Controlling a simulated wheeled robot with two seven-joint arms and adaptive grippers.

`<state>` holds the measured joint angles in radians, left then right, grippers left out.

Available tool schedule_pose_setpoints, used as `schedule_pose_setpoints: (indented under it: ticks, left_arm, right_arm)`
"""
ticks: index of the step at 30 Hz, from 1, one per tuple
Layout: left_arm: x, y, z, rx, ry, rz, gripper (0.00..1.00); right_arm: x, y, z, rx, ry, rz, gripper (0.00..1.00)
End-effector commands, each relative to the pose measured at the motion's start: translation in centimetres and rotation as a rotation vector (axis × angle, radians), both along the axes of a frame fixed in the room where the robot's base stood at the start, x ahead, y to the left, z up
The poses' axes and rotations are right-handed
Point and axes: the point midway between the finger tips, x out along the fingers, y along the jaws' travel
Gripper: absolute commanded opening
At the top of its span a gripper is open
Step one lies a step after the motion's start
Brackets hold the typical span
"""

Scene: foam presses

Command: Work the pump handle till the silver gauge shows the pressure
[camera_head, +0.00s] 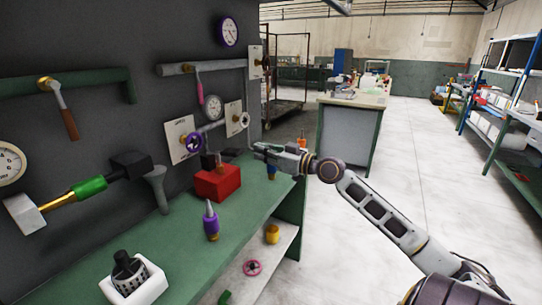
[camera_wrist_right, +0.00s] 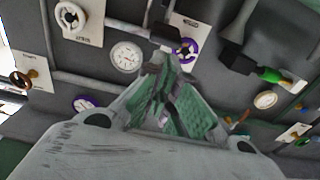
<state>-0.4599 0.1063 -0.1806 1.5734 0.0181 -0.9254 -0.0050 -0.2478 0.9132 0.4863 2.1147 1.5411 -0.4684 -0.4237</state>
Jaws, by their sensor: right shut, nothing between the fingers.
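A white-faced gauge that looks silver-rimmed (camera_wrist_right: 126,56) is on the grey wall panel in the wrist view. It seems to be the gauge (camera_head: 212,108) between two valve wheels in the head view; its needle is too small to read. A brass rod with a green sleeve (camera_head: 88,189) and a black block at its end (camera_head: 131,163) juts out at left, and shows in the wrist view (camera_wrist_right: 270,75). I cannot tell whether this is the pump handle. My right gripper (camera_head: 260,150) is shut and empty before the panel, right of the red box. My left gripper is out of view.
On the green bench (camera_head: 130,250) stand a red box (camera_head: 217,183), a purple bottle-like piece (camera_head: 211,222) and a white holder (camera_head: 135,285). A purple wheel (camera_head: 193,141) and levers line the panel.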

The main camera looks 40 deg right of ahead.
Motion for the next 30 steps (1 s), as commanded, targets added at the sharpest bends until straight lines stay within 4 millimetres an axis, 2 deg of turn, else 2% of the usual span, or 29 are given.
schedule_pose_setpoints:
  ticks: [12, 30]
  left_arm:
    - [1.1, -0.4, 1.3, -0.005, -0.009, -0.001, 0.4]
    - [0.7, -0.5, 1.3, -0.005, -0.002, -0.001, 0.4]
  right_arm:
    - [-2.7, -1.1, 0.1, 0.001, -0.001, 0.0, 0.0]
    - [-3.0, -1.2, 0.1, 0.0, 0.0, 0.0, 0.0]
